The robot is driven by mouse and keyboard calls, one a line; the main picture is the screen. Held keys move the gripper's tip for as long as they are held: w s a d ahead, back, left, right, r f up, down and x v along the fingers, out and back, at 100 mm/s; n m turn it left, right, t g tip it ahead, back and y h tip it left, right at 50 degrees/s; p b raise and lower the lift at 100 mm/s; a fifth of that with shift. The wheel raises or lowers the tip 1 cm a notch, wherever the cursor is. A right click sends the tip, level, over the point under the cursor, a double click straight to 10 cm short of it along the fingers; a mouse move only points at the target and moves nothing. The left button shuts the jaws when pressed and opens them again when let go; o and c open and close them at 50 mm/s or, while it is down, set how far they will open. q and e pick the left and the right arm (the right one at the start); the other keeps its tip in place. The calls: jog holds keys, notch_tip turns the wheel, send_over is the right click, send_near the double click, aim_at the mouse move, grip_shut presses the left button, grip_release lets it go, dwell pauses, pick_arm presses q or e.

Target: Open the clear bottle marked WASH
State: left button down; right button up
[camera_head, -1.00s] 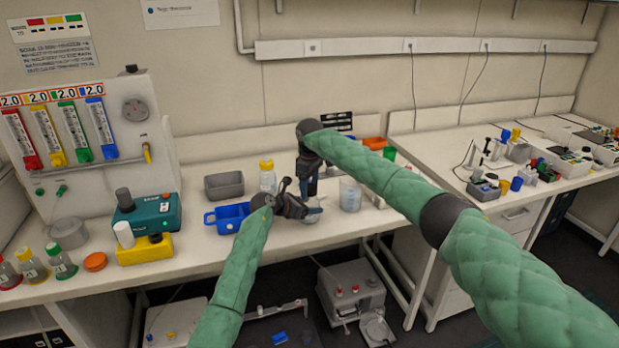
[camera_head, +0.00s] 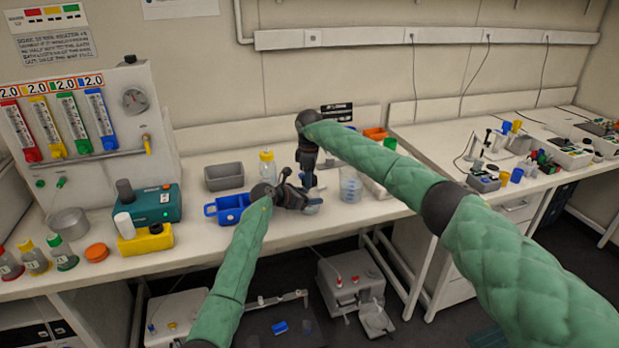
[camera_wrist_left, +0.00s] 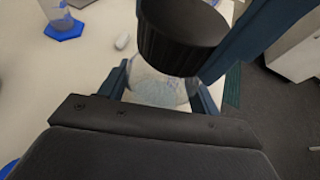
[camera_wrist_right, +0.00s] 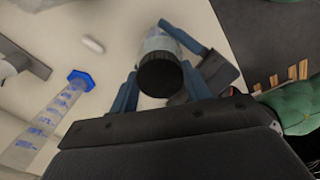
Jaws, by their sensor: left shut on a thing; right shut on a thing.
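A clear bottle with a ridged black cap is between my two grippers; its glass body shows in the left wrist view (camera_wrist_left: 160,88) and its cap in the right wrist view (camera_wrist_right: 160,75). My left gripper (camera_head: 310,205) is shut on the bottle's body, with a finger on each side. My right gripper (camera_head: 308,188) comes from above and is shut on the black cap. In the head view the grippers hide most of the bottle. I cannot read any WASH marking. The cap appears to sit on the bottle's neck.
A blue tray (camera_head: 231,208), a grey bin (camera_head: 224,177) and a yellow-capped bottle (camera_head: 266,168) stand to the left. A clear beaker (camera_head: 351,186) stands close on the right. A measuring cylinder with a blue base (camera_wrist_right: 80,80) and a small white bar (camera_wrist_right: 93,44) are nearby.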

jog(key=n, duration=0.7)
jog(key=shift+w+d+r, duration=0.1)
jog(key=shift+w, duration=0.05)
jog(key=n, duration=0.8)
jog(key=shift+n, duration=0.3)
jog(key=n, duration=0.8)
jog(key=shift+r, duration=0.1)
jog(key=n, duration=0.8)
jog(key=shift+n, duration=0.3)
jog(key=n, duration=2.6)
jog(key=shift+r, duration=0.1)
jog(key=n, duration=0.3)
jog(key=shift+n, duration=0.4)
